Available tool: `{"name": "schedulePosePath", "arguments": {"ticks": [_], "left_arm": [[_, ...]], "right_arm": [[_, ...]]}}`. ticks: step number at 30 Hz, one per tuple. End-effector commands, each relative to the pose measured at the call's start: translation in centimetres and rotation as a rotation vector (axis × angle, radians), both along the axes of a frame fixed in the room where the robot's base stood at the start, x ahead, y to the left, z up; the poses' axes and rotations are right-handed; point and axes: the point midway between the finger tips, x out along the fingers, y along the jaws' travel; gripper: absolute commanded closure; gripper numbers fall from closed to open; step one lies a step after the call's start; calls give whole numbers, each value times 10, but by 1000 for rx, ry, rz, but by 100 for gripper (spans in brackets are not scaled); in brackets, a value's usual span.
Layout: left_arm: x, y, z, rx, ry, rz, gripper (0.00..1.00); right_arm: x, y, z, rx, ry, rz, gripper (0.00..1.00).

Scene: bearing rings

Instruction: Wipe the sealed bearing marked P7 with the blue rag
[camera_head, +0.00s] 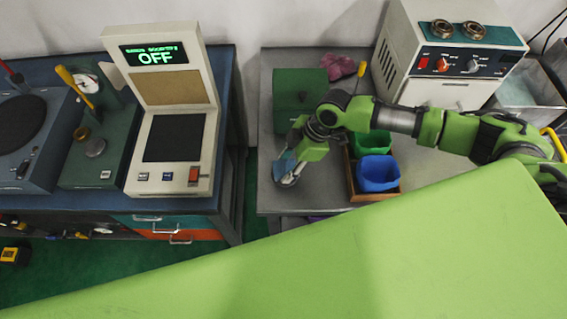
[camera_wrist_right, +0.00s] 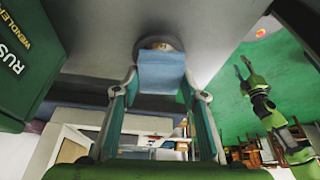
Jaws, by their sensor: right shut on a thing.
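My right gripper (camera_head: 292,170) is low over the left part of the grey bench. It is shut on the blue rag (camera_head: 283,166); the rag also shows between the fingers in the right wrist view (camera_wrist_right: 162,72). A round, partly brownish thing (camera_wrist_right: 158,44), perhaps a bearing, shows just beyond the rag; the rag hides part of it. I cannot read any P7 mark, nor tell whether the rag touches it. My left gripper (camera_wrist_right: 244,68) shows in the right wrist view, with its fingers apart and empty, over the green floor.
On the grey bench (camera_head: 240,60) are a green box (camera_head: 286,84), a pink cloth (camera_head: 338,66), and a wooden tray (camera_head: 386,198) with green (camera_head: 372,143) and blue bins (camera_head: 377,174). Two bearing rings (camera_head: 442,29) (camera_head: 473,30) sit on a white machine (camera_head: 446,65). A device (camera_head: 168,100) reads OFF.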

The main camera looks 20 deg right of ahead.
Motion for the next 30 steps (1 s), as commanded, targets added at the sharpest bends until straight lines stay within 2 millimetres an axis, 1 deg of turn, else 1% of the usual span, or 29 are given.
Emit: {"name": "schedulePosePath", "arguments": {"ticks": [6,12,17,30], "left_arm": [[0,0,4,0,0,0,60],[0,0,5,0,0,0,60],[0,0,5,1,0,0,60],[0,1,6,1,0,1,60]], "right_arm": [[-3,-12,0,-2,1,-2,78],[-4,-15,-1,-1,0,1,78],[-3,-12,-2,0,0,1,78],[7,8,-3,-1,2,2,78]]}}
